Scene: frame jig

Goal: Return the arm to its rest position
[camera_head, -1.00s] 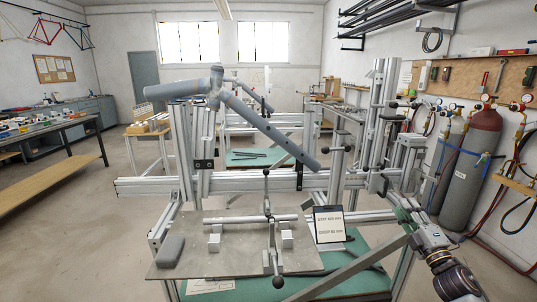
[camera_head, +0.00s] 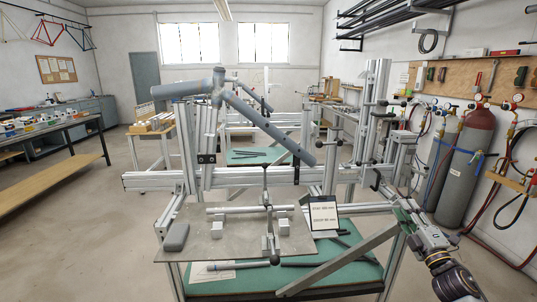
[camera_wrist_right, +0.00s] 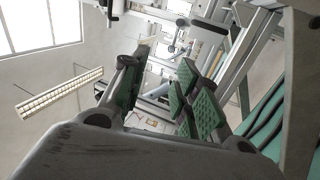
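My right arm comes in at the lower right of the head view. Its gripper (camera_head: 404,213) is beside the right end of the frame jig (camera_head: 270,178). In the right wrist view the two green-padded fingers (camera_wrist_right: 160,88) stand apart, with nothing seen between them. The jig holds grey frame tubes (camera_head: 262,121), joined at the upper left and sloping down to the right. My left gripper is not in view.
A metal plate (camera_head: 190,250) carries a horizontal tube (camera_head: 238,208), a clamp and a grey block (camera_head: 175,237). A small sign (camera_head: 323,214) stands at its right. A diagonal beam (camera_head: 340,262) runs below my gripper. Gas bottles (camera_head: 465,165) stand at right.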

